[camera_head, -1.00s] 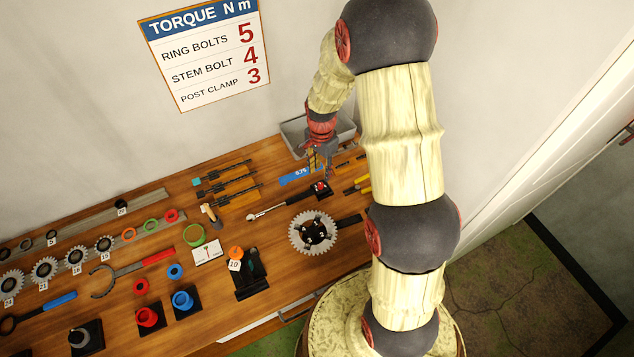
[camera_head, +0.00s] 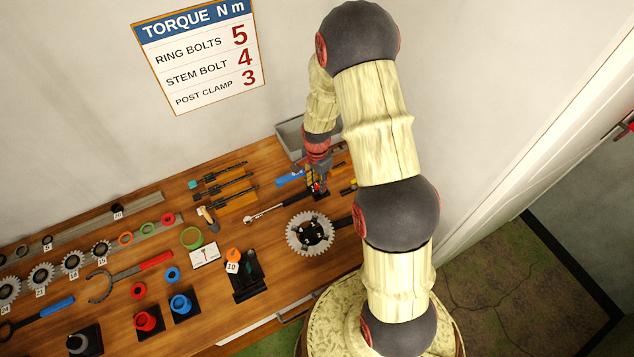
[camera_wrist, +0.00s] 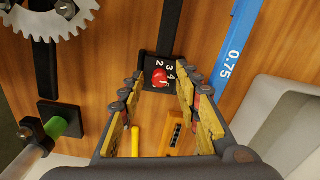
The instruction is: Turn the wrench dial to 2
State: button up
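The torque wrench (camera_head: 265,215) lies on the wooden bench, its dial end below my gripper (camera_head: 318,187). In the wrist view the red dial (camera_wrist: 160,78) sits on a black block (camera_wrist: 153,68) marked with white numbers, of which 2, 3 and 4 are readable. A small light mark shows on the dial, but I cannot tell for certain which number it points to. In the wrist view my gripper (camera_wrist: 162,80) is open, its fingertips on either side of the dial with visible gaps. In the head view my gripper largely hides the dial.
A grey bin (camera_head: 291,137) stands behind my gripper. A chainring (camera_head: 310,232) lies in front. Yellow pieces (camera_wrist: 135,142) lie close by.

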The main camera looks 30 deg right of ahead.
jog(key=shift+c, duration=0.4)
jog(key=c, duration=0.7)
grip_shut()
jog(key=shift+n, duration=0.4)
jog(key=n+b, duration=0.1)
jog(key=n, duration=0.2)
jog(key=shift+n+b, duration=0.3)
jog(key=n+b, duration=0.1)
jog(key=n, duration=0.2)
jog(key=shift+n, duration=0.3)
jog(key=n+b, duration=0.1)
jog(key=n, duration=0.5)
jog(key=n+b, duration=0.1)
jog(key=n, duration=0.5)
